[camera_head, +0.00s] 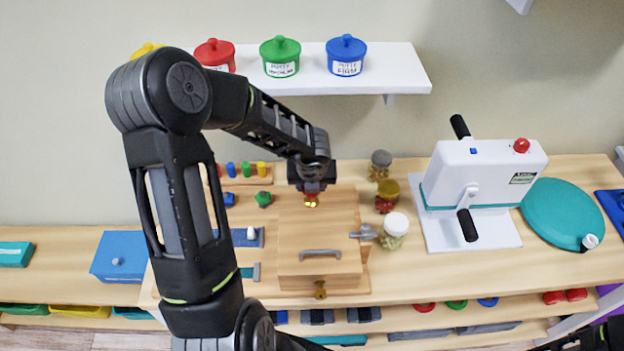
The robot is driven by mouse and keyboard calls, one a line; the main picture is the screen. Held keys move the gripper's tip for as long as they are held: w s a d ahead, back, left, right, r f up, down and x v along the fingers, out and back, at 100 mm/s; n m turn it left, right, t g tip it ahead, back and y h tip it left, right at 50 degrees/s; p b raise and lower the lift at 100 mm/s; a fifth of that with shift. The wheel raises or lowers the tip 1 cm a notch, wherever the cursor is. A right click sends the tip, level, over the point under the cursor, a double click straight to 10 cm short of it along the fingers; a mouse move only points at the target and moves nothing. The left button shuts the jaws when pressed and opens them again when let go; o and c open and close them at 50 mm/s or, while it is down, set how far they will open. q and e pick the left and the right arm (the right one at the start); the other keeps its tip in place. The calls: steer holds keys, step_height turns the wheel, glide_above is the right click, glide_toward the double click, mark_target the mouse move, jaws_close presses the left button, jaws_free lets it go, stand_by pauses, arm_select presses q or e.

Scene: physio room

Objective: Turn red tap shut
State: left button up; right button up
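A wooden box (318,262) with fittings on its sides stands on the wooden table, left of the picture's middle. The red tap (312,187) is at its far side, a small red handle above a brass body (311,202). My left gripper (312,184) points down right at the red handle and covers most of it. Its fingers are too small and hidden to tell whether they are closed on the handle or how the handle is turned.
A metal lever (363,232) juts from the box's right side; a brass fitting (320,290) is at its front. Several jars stand to the right, one white-lidded (395,229). Beyond is a white hand-crank machine (472,190). A shelf (400,75) holds putty pots behind my arm.

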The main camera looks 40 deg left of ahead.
arm_select(q)
steer(key=m, duration=0.1)
steer(key=m+h, duration=0.1)
steer(key=m, duration=0.1)
steer(key=shift+s+a+m+t, duration=0.1)
steer(key=shift+a+m+t, duration=0.05)
steer(key=shift+m+t, duration=0.15)
steer(key=m+h, duration=0.2)
steer(key=m, duration=0.2)
steer(key=shift+a, duration=0.2)
steer(key=m, duration=0.2)
steer(key=m+h, duration=0.1)
steer(key=m, duration=0.2)
steer(key=shift+h, duration=0.3)
steer(key=m+h, duration=0.1)
steer(key=m, duration=0.2)
steer(key=shift+g, duration=0.4)
steer(key=shift+a+m, duration=0.1)
steer(key=shift+m, duration=0.3)
steer(key=o, duration=1.4)
